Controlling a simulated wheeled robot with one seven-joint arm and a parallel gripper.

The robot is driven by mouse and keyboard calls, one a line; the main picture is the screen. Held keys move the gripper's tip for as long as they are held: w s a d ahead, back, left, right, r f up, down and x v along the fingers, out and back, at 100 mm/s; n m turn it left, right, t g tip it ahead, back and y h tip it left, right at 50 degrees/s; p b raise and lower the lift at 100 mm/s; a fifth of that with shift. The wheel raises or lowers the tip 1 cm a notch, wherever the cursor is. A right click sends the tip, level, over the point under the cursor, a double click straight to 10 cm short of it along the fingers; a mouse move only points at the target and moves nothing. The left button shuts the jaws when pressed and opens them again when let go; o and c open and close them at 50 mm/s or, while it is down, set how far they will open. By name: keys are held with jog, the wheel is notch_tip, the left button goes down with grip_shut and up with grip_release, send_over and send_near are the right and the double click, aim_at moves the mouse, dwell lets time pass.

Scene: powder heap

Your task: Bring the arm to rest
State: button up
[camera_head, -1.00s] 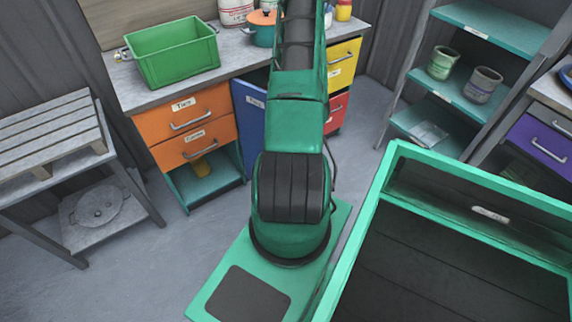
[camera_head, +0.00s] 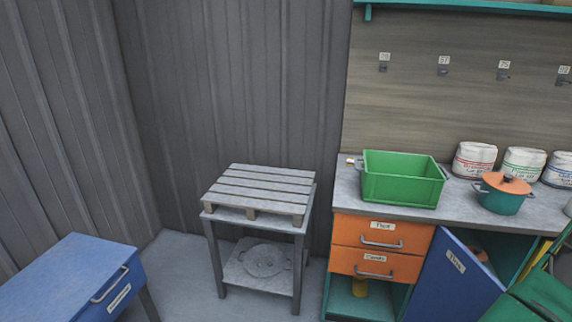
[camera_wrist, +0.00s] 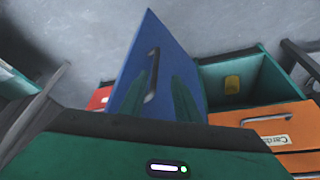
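My arm (camera_head: 535,297) shows only as a green part in the lower right corner of the head view; my gripper is outside that view. In the wrist view two dark green fingers of my gripper (camera_wrist: 160,78) stand apart in front of the blue door (camera_wrist: 133,70). Blue door surface and its grey handle show between them. The fingers look open with nothing held.
The blue door (camera_head: 455,283) hangs open on the workbench (camera_head: 345,190), beside orange drawers (camera_head: 383,235). A green crate (camera_head: 400,190), an orange-lidded pot (camera_head: 503,200) and white sacks (camera_head: 474,159) stand on top. A slatted pallet (camera_head: 260,190) rests on a table; a blue drawer unit (camera_head: 65,280) is left.

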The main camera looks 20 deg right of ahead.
jog(key=w+a+r+n+g+y, duration=0.1)
jog(key=w+a+r, duration=0.2)
jog(key=r, duration=0.5)
jog(key=w+a+r+n, duration=0.2)
jog(key=w+r, duration=0.1)
jog(key=r, duration=0.5)
jog(key=w+a+r+n+g+y, duration=0.1)
jog(key=w+a+r, duration=0.2)
jog(key=r, duration=0.4)
jog(key=s+a+r+y, duration=0.1)
jog(key=s+a+r, duration=0.2)
jog(key=a+r, duration=0.5)
jog(key=s+a+r+y, duration=0.1)
jog(key=s+a+r, duration=0.2)
jog(key=a+r, duration=0.5)
jog(key=shift+s+r+n+g, duration=0.25)
jog(key=shift+s+n+g, duration=0.05)
jog(key=shift+n, duration=0.1)
